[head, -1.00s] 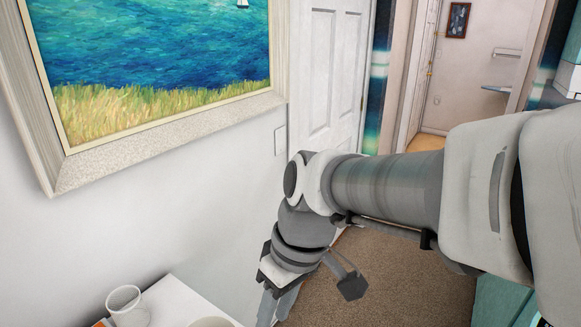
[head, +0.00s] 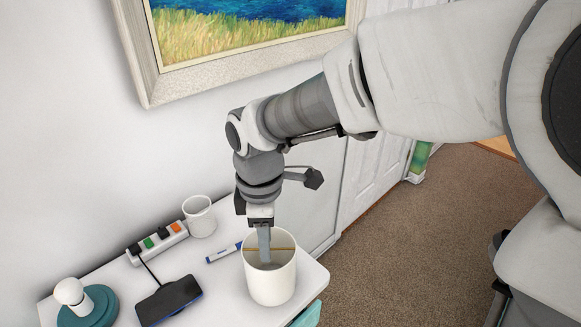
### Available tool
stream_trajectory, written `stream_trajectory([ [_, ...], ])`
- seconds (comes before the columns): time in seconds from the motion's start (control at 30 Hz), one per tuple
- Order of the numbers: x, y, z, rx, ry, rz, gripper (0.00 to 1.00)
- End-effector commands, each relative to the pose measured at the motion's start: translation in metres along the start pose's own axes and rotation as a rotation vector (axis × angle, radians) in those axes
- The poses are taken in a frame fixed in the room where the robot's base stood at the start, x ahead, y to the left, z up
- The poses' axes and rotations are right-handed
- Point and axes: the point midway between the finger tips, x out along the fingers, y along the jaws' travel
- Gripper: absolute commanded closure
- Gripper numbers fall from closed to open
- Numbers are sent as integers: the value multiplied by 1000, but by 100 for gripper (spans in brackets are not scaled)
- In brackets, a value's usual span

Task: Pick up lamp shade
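The lamp shade (head: 272,282) is a white, open-topped cylinder with a thin gold bar across its inside. It appears to stand upright near the right end of the white tabletop. My gripper (head: 265,258) points down at it, with its fingertips at or inside the open top. The fingers overlap in this view, so I cannot tell their gap or whether they touch the shade wall. The lamp base (head: 88,308), teal with a bare white bulb (head: 72,292), stands at the left end of the table.
On the tabletop (head: 222,288) lie a dark phone-like device (head: 168,299) with a cable, a blue-and-white marker (head: 223,253) and a power strip (head: 157,243). A white cup (head: 199,216) stands by the wall. A framed painting (head: 250,55) hangs above. Carpet (head: 410,260) is open at right.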

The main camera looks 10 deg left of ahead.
Motion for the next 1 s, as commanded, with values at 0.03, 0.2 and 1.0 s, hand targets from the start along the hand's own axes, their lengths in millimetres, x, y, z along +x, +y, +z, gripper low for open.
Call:
stream_trajectory([
  [0.03,14,-1,0,-1,-2,-6,62],
  [0.2,52,-1,0,0,-1,-6,62],
  [1.0,142,4,0,3,0,-1,62],
])
